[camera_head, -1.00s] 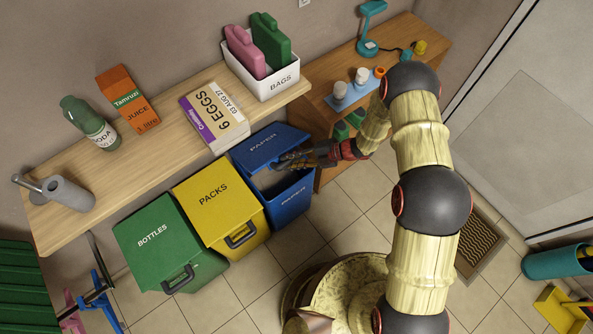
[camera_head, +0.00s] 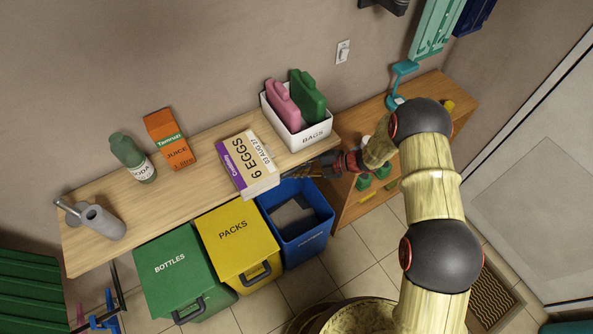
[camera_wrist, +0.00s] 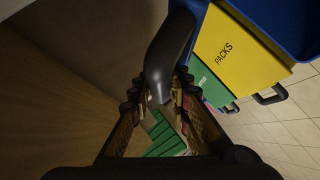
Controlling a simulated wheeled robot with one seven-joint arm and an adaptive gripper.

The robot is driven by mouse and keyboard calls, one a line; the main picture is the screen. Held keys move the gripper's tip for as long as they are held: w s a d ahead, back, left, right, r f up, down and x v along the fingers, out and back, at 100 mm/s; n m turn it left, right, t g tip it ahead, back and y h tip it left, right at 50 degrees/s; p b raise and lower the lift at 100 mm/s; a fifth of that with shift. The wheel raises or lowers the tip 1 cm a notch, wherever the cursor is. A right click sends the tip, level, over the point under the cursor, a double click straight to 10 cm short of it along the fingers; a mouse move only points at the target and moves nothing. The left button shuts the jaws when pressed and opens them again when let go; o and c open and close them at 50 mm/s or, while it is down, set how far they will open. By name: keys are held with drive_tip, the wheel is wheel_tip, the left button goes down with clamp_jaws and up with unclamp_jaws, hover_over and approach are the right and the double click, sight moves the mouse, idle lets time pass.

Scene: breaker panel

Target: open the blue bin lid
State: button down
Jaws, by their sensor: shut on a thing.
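The blue bin (camera_head: 306,247) stands at the right end of the bin row, below the shelf. Its top is open and grey contents (camera_head: 292,218) show inside. Its lid is raised and mostly hidden in the head view. My gripper (camera_head: 292,173) is above the bin's back, close to the shelf edge and egg box. In the wrist view my gripper (camera_wrist: 162,88) is shut on the dark curved lid handle (camera_wrist: 170,50), beside a blue edge at the top.
The yellow PACKS bin (camera_head: 237,240) and green BOTTLES bin (camera_head: 180,267) stand shut to the left. The wooden shelf (camera_head: 205,165) above holds the egg box (camera_head: 247,163), juice carton (camera_head: 170,141), soda bottle (camera_head: 133,158) and white BAGS box (camera_head: 312,133).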

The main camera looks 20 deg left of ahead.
drive_tip(key=c, duration=1.6)
unclamp_jaws()
drive_tip(key=shift+c, duration=0.2)
drive_tip(key=shift+d, duration=0.15)
drive_tip(key=v, duration=1.1)
drive_tip(key=shift+d+r, duration=0.25)
drive_tip(key=shift+d, duration=0.05)
